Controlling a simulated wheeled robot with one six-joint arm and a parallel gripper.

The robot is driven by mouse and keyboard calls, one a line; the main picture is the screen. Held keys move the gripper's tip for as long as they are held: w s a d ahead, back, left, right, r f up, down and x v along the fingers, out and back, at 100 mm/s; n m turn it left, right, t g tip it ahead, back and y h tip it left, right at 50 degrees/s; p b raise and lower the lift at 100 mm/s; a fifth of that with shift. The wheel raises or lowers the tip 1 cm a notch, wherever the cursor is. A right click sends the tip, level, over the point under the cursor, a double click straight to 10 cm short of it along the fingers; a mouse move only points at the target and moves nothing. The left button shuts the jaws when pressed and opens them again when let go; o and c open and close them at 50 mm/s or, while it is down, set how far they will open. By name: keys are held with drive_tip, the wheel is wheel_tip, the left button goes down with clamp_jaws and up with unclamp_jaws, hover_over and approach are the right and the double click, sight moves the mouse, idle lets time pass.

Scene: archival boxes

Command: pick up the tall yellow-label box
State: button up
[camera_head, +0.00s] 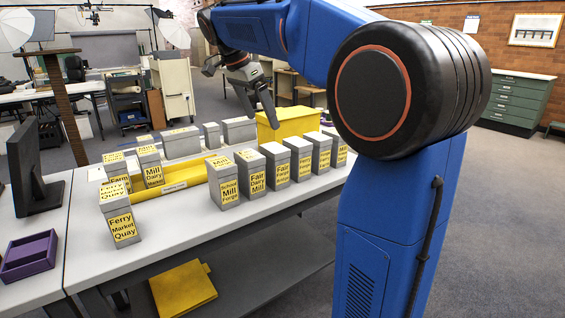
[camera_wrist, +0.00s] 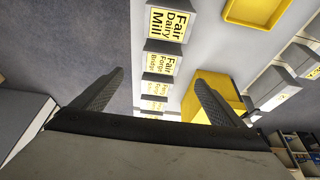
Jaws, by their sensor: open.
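Several tall grey boxes with yellow labels stand upright on the table. The nearest is the "Ferry Market Quay" box (camera_head: 122,222) at the table's left. A row to its right holds a "School Mill Forge" box (camera_head: 228,190), a "Fair Dairy Mill" box (camera_head: 253,180) and more "Fair" boxes (camera_head: 277,168). The wrist view shows the "Fair Dairy Mill" box (camera_wrist: 168,22) and others of the row beyond my fingers. My gripper (camera_head: 262,112) is open and empty, above the far part of the table. Its spread fingers show in the wrist view (camera_wrist: 157,92). Which box is meant is unclear.
A yellow tray (camera_head: 178,192) lies mid-table, and a larger yellow box (camera_head: 290,124) stands behind the row. Low grey boxes (camera_head: 181,142) stand at the back. A black monitor (camera_head: 32,170) and a purple tray (camera_head: 28,256) are at the left.

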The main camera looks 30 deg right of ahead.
sight(275, 147)
drive_tip(key=x, duration=1.1)
drive_tip(key=shift+d+f, duration=0.15)
drive_tip(key=shift+d, duration=0.1)
drive_tip(key=shift+x, duration=2.95)
drive_tip(key=shift+w+a, duration=0.1)
drive_tip(key=shift+c, duration=0.3)
drive_tip(key=c, duration=1.4)
drive_tip(key=shift+o, duration=0.2)
